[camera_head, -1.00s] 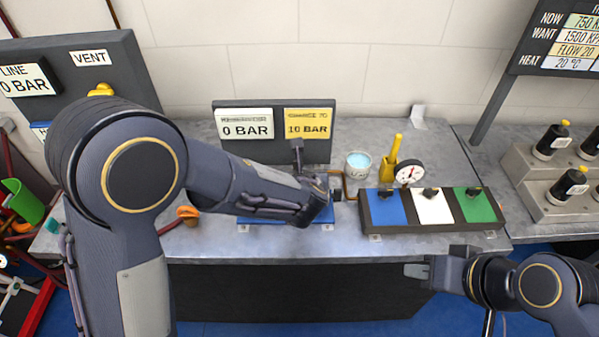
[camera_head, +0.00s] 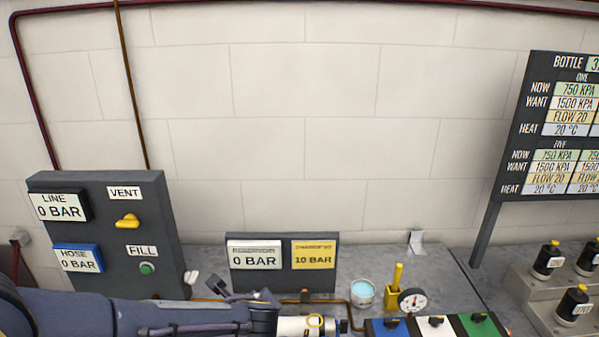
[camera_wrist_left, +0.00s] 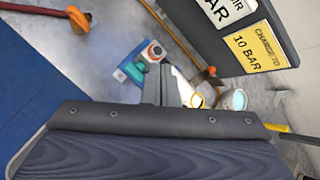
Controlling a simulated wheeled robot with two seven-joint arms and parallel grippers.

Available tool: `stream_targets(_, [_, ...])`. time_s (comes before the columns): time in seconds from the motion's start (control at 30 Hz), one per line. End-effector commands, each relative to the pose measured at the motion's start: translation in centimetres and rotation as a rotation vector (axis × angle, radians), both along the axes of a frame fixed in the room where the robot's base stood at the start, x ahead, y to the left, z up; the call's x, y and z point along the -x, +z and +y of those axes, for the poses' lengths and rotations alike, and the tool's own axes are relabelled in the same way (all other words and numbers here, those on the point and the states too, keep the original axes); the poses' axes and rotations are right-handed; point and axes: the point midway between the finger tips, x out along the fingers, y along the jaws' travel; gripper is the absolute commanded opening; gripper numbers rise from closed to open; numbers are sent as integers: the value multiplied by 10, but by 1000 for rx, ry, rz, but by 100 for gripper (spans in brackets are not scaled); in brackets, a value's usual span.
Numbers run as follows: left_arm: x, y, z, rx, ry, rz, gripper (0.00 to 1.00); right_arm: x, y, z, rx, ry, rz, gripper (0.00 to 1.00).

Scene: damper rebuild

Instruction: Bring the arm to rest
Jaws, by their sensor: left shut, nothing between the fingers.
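My left arm reaches in from the lower left in the head view, and its gripper end (camera_head: 264,318) is low in the picture, beside a silver cylinder with a yellow ring (camera_head: 293,326). In the left wrist view the left gripper's fingers (camera_wrist_left: 172,88) are shut and empty. They overlap the silver cylinder in the picture; whether they touch it I cannot tell. A blue-and-teal block (camera_wrist_left: 131,72) lies beside it there. My right gripper is out of view.
Behind the arm stands a reservoir board (camera_head: 283,279) reading 0 BAR and 10 BAR. A vent and fill panel (camera_head: 108,205) stands at left. A cup of blue liquid (camera_head: 362,292), a gauge (camera_head: 411,300) and a blue-white-green tray (camera_head: 388,328) are at right.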

Motion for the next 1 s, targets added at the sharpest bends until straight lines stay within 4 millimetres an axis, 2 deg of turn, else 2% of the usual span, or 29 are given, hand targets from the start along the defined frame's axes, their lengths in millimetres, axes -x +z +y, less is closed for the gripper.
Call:
stream_targets(0.03, [17,7,39,145,197,19,0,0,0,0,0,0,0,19])
stream_targets(0.1, [46,10,77,338,458,51,0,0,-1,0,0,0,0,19])
stream_targets(0.2, [92,11,114,616,819,89,0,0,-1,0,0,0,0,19])
stream_targets(0.3, [139,12,132,892,1167,119,0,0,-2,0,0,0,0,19])
stream_targets(0.43, [191,15,132,1238,1564,160,0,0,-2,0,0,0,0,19])
stream_targets(0.5, [209,18,126,1400,1730,183,0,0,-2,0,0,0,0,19])
stream_targets(0.6, [226,23,116,1578,1899,217,0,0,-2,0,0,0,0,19])
stream_targets(0.77, [237,28,106,1724,2024,255,0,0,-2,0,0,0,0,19])
stream_targets(1.0, [238,29,104,1740,2040,263,0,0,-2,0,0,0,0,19])
